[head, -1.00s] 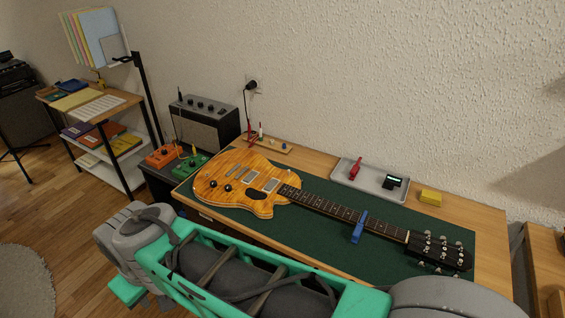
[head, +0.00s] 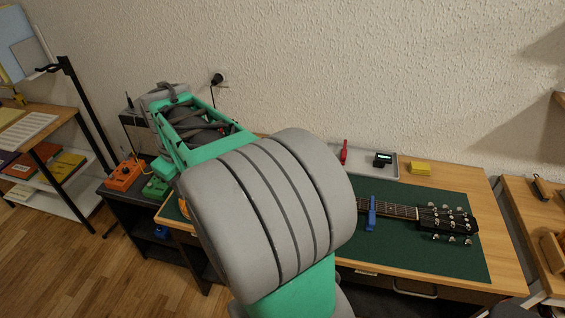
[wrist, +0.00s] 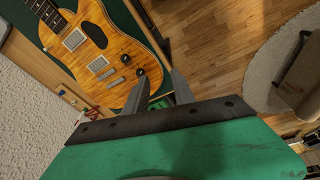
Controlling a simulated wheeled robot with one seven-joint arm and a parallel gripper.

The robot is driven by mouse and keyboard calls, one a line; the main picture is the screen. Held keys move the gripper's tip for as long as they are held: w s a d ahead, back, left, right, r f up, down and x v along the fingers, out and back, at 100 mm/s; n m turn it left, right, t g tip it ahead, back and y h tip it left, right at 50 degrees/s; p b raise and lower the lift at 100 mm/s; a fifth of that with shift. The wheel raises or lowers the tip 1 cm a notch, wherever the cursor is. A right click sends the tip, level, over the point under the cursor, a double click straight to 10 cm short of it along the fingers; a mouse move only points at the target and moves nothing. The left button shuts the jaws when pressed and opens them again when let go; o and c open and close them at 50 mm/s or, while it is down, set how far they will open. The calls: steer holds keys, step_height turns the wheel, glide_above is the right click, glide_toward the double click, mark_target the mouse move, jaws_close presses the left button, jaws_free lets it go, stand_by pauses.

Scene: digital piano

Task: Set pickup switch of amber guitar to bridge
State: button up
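The amber guitar lies on a green mat. In the head view my arm hides nearly all of its body; the neck (head: 395,210) and black headstock (head: 447,220) show on the right. In the wrist view its amber body (wrist: 96,50) fills the upper left, with two pickups, dark knobs (wrist: 140,72) and a black oval part (wrist: 95,34). I cannot make out the pickup switch or its position. My gripper (wrist: 158,80) is open and empty. Its fingers appear over the knob end of the body in the wrist view, apart from it as far as I can tell.
A blue clamp-like piece (head: 371,214) sits across the neck. Behind it are a grey tray (head: 366,159) with small items and a yellow block (head: 420,167). Orange (head: 124,176) and green pedals stand left of the desk. The green mat (head: 440,256) has bare room at right.

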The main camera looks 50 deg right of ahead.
steer(key=shift+n+g+y, duration=0.3)
steer(key=shift+n+g, duration=0.4)
steer(key=shift+g, duration=0.2)
steer(key=s+d+f, duration=0.1)
steer(key=d+f, duration=0.2)
steer(key=d, duration=0.8)
steer(key=s+d+f+p, duration=0.1)
steer(key=d+f, duration=0.2)
steer(key=d, duration=0.9)
steer(key=s+d+f, duration=0.1)
steer(key=d+f, duration=0.3)
steer(key=d, duration=0.7)
steer(key=shift+s+d+p, duration=0.25)
steer(key=shift+s+p, duration=0.1)
steer(key=shift+s, duration=0.05)
step_height(320, 180, down, 7)
steer(key=shift+r+p, duration=0.15)
steer(key=shift+p, duration=0.4)
steer(key=shift+f, duration=0.5)
steer(key=shift+a, duration=0.1)
jaws_close()
steer(key=shift+w, duration=0.1)
